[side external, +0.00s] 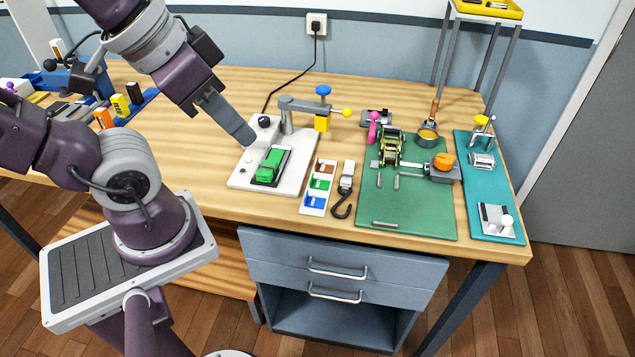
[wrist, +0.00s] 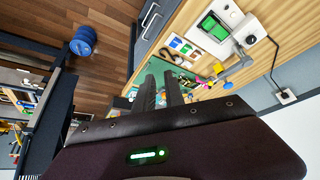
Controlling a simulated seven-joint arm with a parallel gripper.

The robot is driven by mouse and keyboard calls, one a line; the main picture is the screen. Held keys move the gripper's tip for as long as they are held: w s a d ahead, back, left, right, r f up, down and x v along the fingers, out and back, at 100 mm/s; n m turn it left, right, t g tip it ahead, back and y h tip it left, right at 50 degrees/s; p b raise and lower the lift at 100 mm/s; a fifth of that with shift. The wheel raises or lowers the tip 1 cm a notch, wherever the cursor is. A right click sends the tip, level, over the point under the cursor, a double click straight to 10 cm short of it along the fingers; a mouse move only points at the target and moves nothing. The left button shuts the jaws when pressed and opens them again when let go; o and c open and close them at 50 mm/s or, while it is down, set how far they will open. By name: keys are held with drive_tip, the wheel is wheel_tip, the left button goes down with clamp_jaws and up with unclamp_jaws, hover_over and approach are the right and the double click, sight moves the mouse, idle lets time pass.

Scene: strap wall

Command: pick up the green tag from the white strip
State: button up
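The white strip (side external: 305,207) lies on the wooden bench with brown, green and blue tags on it in the side external view. The green tag (side external: 320,184) is the middle one, between the brown tag (side external: 325,168) and the blue tag (side external: 313,201). The strip also shows small in the wrist view (wrist: 181,45), where the tags are hard to make out. My gripper (side external: 243,131) is up and to the left of the strip, well apart from it. In the wrist view its two fingers (wrist: 160,86) stand apart with nothing between them, so it is open.
A white fixture plate (side external: 240,181) with a green block and a clamp arm (side external: 305,106) stands left of the strip. A black hook (side external: 343,205) lies close on its right. Beyond is a green mat (side external: 412,220) with a ratchet (side external: 389,147). The bench front is clear.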

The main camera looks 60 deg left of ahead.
sight(311, 181)
drive_tip(key=w+a+f+m+g+y, duration=0.2)
drive_tip(key=a+f+m+g+y, duration=0.4)
drive_tip(key=a+f+m+y, duration=0.55)
drive_tip(key=w+d+f+m+t, duration=0.1)
drive_tip(key=w+f+m+t, duration=0.2)
drive_tip(key=f+m, duration=0.1)
drive_tip(key=w+d+f+m+t+h, duration=0.1)
drive_tip(key=w+d+f+m+t, duration=0.1)
drive_tip(key=w+f+m+t, duration=0.1)
drive_tip(key=w+d+f+m+t+h, duration=0.1)
drive_tip(key=w+f+m+t, duration=0.3)
drive_tip(key=m, duration=0.4)
drive_tip(key=shift+w+d+f+m, duration=0.15)
drive_tip(key=shift+w+d+f, duration=0.15)
drive_tip(key=shift+f, duration=0.35)
drive_tip(key=shift+w+d+f+m, duration=0.1)
drive_tip(key=shift+w+d+f, duration=0.15)
drive_tip(key=shift+f, duration=0.35)
drive_tip(key=x, duration=0.7)
drive_tip(key=shift+w+d+f, duration=0.1)
drive_tip(key=shift+d, duration=0.05)
clamp_jaws()
